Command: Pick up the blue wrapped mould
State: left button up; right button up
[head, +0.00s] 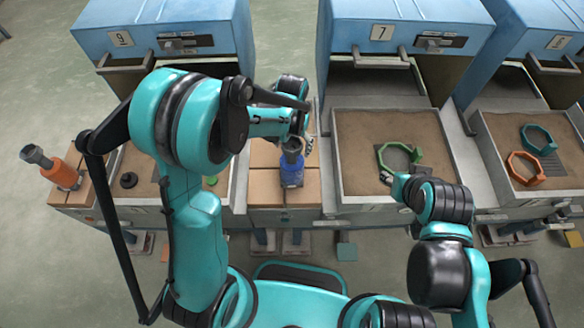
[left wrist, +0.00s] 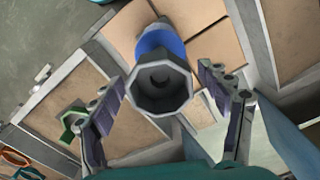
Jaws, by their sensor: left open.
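The blue wrapped mould (head: 291,172) stands upright on tan blocks between two sand bays, its grey flared cup on top. In the left wrist view the grey cup (left wrist: 160,80) faces the camera, with the blue wrap behind it, partly hidden. My left gripper (head: 298,146) is at the mould's cup. Its two open fingers show on either side of the cup in the left wrist view, with gaps between. My right gripper (head: 388,178) is over the front of the middle sand bay, partly hidden by its own arm; its jaws cannot be made out.
A green ring (head: 398,158) lies in the middle sand tray (head: 355,122). An orange ring (head: 524,167) and a teal ring (head: 538,138) lie in the right tray. Blue furnaces numbered 9 and 7 (head: 395,20) stand behind.

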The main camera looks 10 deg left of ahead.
pick_arm(q)
jog(key=shift+c, duration=0.3)
grip_shut()
jog(key=shift+r, duration=0.1)
